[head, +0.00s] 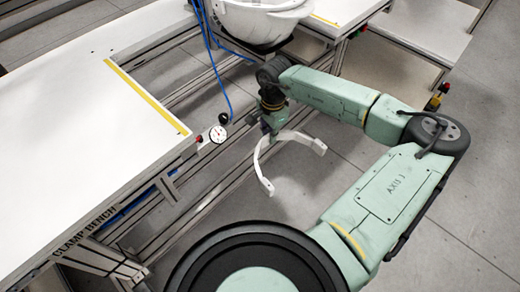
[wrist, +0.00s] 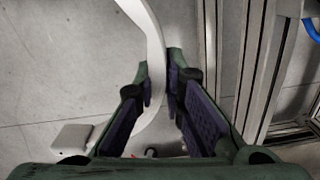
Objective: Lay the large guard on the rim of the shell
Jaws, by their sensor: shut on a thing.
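The large guard (head: 264,157) is a white curved band with flat tabs at its ends. My gripper (head: 268,137) is shut on it and holds it in the air over the floor, beside the benches. In the wrist view the white band of the guard (wrist: 152,40) passes between the fingers of my gripper (wrist: 160,88), with one flat tab (wrist: 72,136) at lower left. The white shell (head: 262,20) is at the top of the head view, beyond my gripper and apart from the guard. Its upper part is cut off by the picture edge.
A white clamp bench (head: 80,130) with a yellow edge strip fills the left. Blue cables (head: 212,50) hang between the benches. Another white bench (head: 420,30) is at the upper right. Grey floor is clear at right.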

